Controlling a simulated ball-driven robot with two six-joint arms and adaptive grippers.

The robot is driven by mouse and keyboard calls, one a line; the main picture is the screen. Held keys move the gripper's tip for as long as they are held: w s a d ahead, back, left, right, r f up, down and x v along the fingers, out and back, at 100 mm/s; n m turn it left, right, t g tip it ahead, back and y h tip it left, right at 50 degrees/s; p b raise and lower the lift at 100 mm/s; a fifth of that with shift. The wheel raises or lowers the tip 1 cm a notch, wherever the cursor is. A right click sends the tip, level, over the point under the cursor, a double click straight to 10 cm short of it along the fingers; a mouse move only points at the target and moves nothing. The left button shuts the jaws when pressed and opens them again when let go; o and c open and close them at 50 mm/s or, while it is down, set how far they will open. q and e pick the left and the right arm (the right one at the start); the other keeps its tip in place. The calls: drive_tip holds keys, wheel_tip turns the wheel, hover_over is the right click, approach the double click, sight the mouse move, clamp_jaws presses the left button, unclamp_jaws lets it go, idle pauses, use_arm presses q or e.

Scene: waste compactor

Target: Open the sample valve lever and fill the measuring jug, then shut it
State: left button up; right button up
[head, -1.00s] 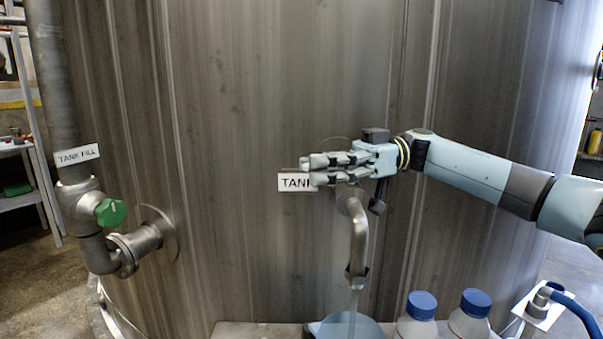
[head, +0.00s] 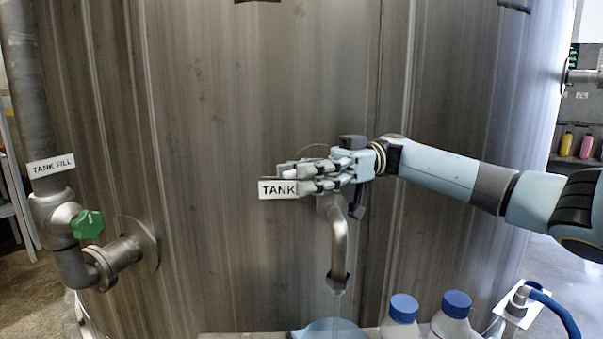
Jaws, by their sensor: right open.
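The bent metal sample spout (head: 338,245) comes out of the tank wall and points down. A thin pale stream (head: 336,306) hangs below its mouth, over the bluish jug (head: 333,331), which is cut off by the bottom edge. My right gripper (head: 288,178) is open, its fingers pointing left in front of the "TANK" label (head: 272,189), just above the spout. It hides the valve body. A dark bar (head: 358,202) hangs beside the spout under the gripper; I cannot tell whether it is the valve lever. My left gripper is not in view.
Two white bottles with blue caps (head: 404,307) (head: 456,303) stand right of the jug. A blue hose (head: 556,312) is at the lower right. The tank fill pipe with a green knob (head: 87,225) is at the left. The tank wall (head: 220,110) fills the background.

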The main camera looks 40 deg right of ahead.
drive_tip(key=s+d, duration=0.2)
drive_tip(key=d, duration=1)
drive_tip(key=shift+a+f, duration=0.1)
